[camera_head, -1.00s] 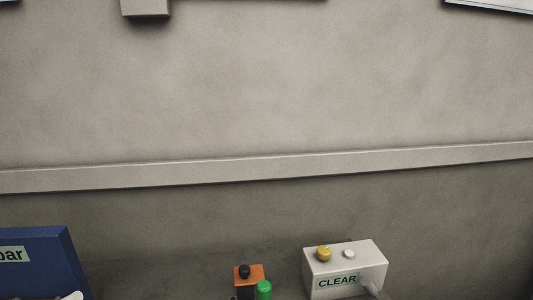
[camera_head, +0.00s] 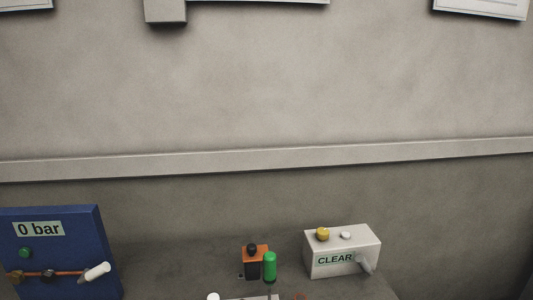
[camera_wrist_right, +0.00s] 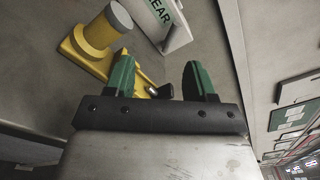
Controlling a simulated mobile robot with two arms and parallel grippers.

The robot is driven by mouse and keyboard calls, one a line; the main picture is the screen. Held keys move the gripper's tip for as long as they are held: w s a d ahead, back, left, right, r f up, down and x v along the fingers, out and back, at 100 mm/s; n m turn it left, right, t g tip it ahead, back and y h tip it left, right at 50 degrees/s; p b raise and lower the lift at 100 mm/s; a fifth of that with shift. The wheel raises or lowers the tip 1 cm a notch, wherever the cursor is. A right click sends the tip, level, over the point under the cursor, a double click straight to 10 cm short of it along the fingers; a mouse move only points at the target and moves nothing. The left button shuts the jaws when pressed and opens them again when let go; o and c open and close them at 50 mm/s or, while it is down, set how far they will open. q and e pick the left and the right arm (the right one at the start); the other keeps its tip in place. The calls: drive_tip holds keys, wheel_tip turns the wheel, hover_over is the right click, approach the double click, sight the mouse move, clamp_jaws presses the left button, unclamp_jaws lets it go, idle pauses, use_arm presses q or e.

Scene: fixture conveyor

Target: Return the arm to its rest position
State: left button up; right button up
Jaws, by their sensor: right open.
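My right gripper (camera_wrist_right: 160,85) shows in the right wrist view, with two green-lined fingers apart and nothing between them. Beyond the fingers is a yellow fixture (camera_wrist_right: 97,32) with a grey-topped cylinder on a flat base. A white box (camera_wrist_right: 165,20) marked CLEAR stands past it, clear of the fingers. Neither gripper shows in the head view, and my left gripper is in no view.
In the head view, a blue panel (camera_head: 85,235) reading 0 bar stands at the left. An orange box (camera_head: 252,265) and a green cylinder (camera_head: 270,265) are in the middle. The CLEAR box (camera_head: 345,250) is at the right. A ledge (camera_head: 250,160) crosses the wall.

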drive_tip(key=s+a+n+y, duration=0.1)
drive_tip(key=n, duration=0.1)
drive_tip(key=s+a+n+g+y, duration=0.1)
drive_tip(key=n, duration=0.2)
drive_tip(key=s+a+n+g+y, duration=0.1)
drive_tip(key=a+n, duration=0.1)
drive_tip(key=shift+f, duration=0.15)
drive_tip(key=s+d+f+n+g+h, duration=0.1)
drive_tip(key=s+f+n+g+h, duration=0.1)
drive_tip(key=s+n+g, duration=0.6)
drive_tip(key=s+f+n+g+h, duration=0.2)
drive_tip(key=s+n+g, duration=0.2)
drive_tip(key=s+n, duration=0.75)
wheel_tip(320, 180, down, 26)
drive_tip(key=s+g, duration=0.1)
drive_tip(key=g, duration=0.1)
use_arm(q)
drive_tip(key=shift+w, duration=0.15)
use_arm(e)
drive_tip(key=s+d+f, duration=0.3)
drive_tip(key=s+f, duration=1.2)
drive_tip(key=s, duration=0.1)
drive_tip(key=shift+s+f+n+g+h, duration=0.2)
drive_tip(key=shift+f+n+g+h, duration=0.1)
drive_tip(key=shift+f+n+g, duration=0.1)
